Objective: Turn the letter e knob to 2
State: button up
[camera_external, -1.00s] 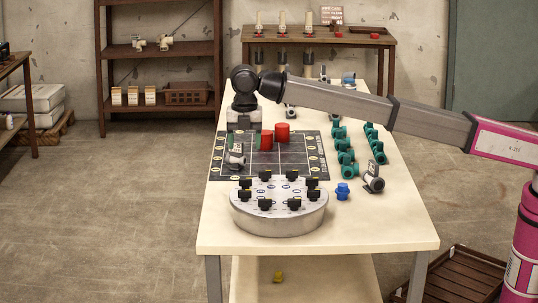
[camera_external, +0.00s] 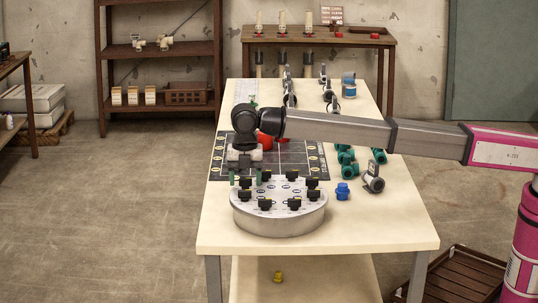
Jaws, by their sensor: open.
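A round grey knob panel (camera_external: 278,221) stands on the near part of the table. Several black knobs with yellow marks sit in a ring on its white top; one front knob (camera_external: 295,204) is plain to see. The letters and numbers are too small to read, so I cannot tell which knob is letter e. My gripper (camera_external: 245,180) points down with its green-tipped fingers apart and empty. It is just behind the panel's back left edge, close to the back left knobs, and touching cannot be made out.
A dark grid board (camera_external: 310,165) lies behind the panel, with a red cylinder (camera_external: 265,141) partly hidden by my arm. A blue fitting (camera_external: 342,191), a grey-black fitting (camera_external: 374,180) and green fittings (camera_external: 379,156) stand on the right. The table's near edge is clear.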

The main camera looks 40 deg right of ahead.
jog(key=c, duration=0.9)
